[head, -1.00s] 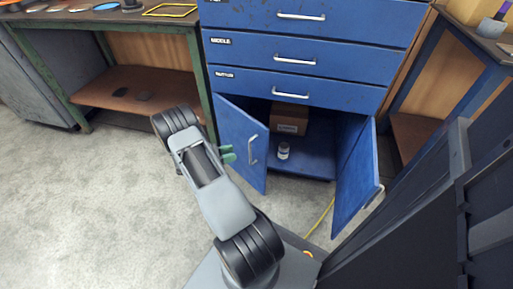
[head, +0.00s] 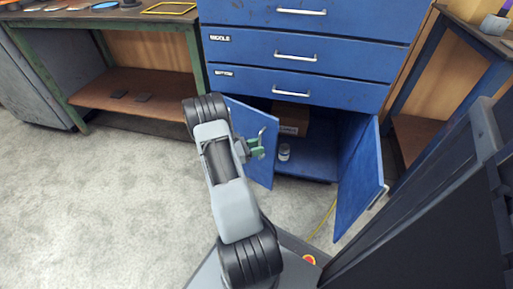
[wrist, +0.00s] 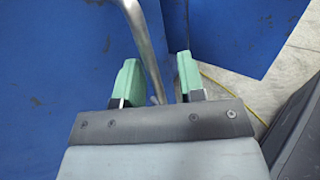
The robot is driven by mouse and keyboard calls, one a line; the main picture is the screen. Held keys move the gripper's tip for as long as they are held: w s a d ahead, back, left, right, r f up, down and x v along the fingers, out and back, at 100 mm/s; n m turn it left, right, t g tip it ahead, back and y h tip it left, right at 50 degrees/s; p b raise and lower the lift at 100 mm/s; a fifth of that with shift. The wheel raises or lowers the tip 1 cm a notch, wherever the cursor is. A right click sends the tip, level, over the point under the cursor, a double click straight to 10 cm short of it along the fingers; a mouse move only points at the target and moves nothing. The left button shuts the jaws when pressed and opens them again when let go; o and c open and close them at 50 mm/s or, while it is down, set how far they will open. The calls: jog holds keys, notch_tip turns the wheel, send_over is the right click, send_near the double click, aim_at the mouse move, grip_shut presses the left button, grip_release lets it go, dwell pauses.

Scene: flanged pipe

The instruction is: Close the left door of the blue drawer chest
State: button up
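The blue drawer chest (head: 305,50) stands ahead with its lower cupboard open. Its left door (head: 252,150) is swung outward, partly hidden behind my arm. My gripper (head: 257,148) is at this door's outer face, by its silver handle (head: 262,135). In the wrist view my gripper (wrist: 158,82) has its green fingers apart, with the bar of the handle (wrist: 146,45) passing between them. I see gaps on both sides of the bar, so the fingers are not closed on it. The right door (head: 360,180) is also open.
A workbench (head: 110,25) stands at the left and another bench (head: 480,50) at the right. A yellow cable (head: 325,218) lies on the floor. The floor at left is clear.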

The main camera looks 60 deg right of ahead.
jog(key=shift+c, duration=0.4)
grip_shut()
